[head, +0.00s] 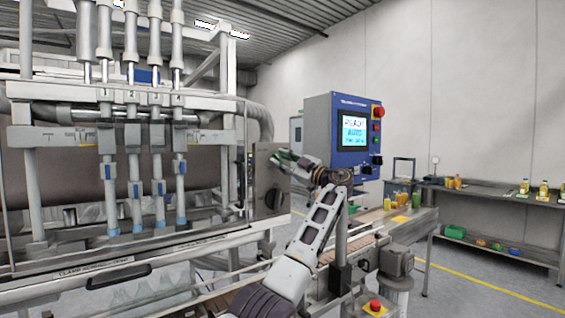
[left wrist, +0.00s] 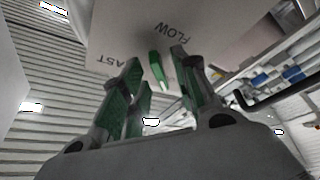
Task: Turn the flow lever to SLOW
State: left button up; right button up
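SLOW is not legible. My right gripper is not in view.
A blue control box (head: 345,160) with a lit screen and red button stands right behind my left gripper. The filler frame (head: 120,136) with several nozzles fills the left. A conveyor (head: 400,225) with bottles runs behind my arm. A bench (head: 495,192) stands far right.

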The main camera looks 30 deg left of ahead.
pick_arm(q)
jog(key=v, duration=1.1)
jog(key=shift+d+f, duration=0.2)
jog(key=shift+d, duration=0.15)
dwell(0.3)
